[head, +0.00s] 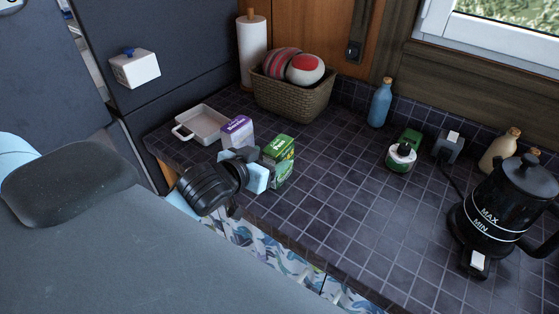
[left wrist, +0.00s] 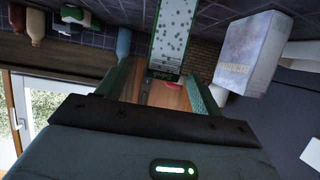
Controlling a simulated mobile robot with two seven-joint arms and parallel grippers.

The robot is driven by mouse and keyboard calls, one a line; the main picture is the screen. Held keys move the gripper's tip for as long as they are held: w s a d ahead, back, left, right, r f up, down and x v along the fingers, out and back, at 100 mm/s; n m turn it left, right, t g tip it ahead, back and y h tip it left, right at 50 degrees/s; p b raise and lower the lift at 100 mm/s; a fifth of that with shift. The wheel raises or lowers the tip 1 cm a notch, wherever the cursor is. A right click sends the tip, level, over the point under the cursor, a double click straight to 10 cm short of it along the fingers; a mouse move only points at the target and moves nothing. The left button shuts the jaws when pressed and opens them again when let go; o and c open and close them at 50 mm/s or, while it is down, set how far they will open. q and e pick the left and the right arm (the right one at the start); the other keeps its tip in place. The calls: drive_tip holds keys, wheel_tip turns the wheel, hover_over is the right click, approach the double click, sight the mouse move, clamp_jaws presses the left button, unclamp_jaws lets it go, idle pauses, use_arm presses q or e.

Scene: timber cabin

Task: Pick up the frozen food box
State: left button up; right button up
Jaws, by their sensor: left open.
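A green carton (head: 280,160) stands upright on the dark tiled counter near its front edge. A white and purple carton (head: 237,131) stands to its left. The frames do not make clear which one is the frozen food box. My left gripper (head: 246,165) is open at the green carton's left side and hides part of it. In the left wrist view the green carton (left wrist: 172,38) shows ahead, between the line of the two fingers (left wrist: 163,88). The white and purple carton (left wrist: 250,52) is outside them, to the right. Whether a finger touches is unclear. My right gripper is not in view.
A shallow beige dish (head: 203,124) lies behind the cartons. A wicker basket (head: 290,98) and paper towel roll (head: 252,50) stand at the back. The middle counter is clear.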

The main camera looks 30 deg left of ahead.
sight(276, 153)
use_arm(q)
drive_tip(key=shift+w+f, duration=0.15)
drive_tip(key=shift+w, duration=0.45)
drive_tip(key=shift+w+f, duration=0.15)
drive_tip(key=shift+w, duration=0.1)
drive_tip(key=x, duration=0.3)
drive_tip(key=shift+w+a, duration=0.1)
drive_tip(key=shift+w+f, duration=0.35)
drive_tip(key=shift+w, duration=0.25)
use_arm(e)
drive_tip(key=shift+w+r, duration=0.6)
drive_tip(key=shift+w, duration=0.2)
